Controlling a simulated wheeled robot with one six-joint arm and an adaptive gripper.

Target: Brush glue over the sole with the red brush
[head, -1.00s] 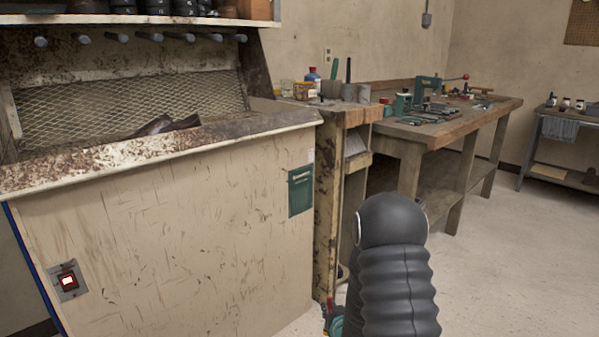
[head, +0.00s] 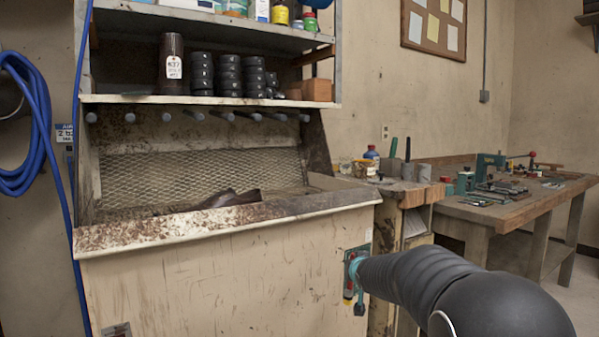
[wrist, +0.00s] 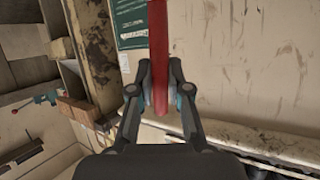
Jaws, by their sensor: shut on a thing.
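My gripper (wrist: 162,88) is shut on the red brush, whose red handle (wrist: 159,38) runs up between the fingers and out of the top of the wrist view. Its bristles are not visible. In the head view my gripper (head: 354,270) is in front of the cabinet's right front face, below the bench top, partly hidden by my arm. A dark brown shoe-shaped piece (head: 232,198) lies on the bench behind the front ledge, apart from my gripper. I cannot tell whether its sole shows.
The cabinet's raised, stained front ledge (head: 150,229) stands between my gripper and the brown piece. Jars and a blue bottle (head: 371,155) stand on the side bench at right. A shelf (head: 200,99) with black rolls overhangs the bench.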

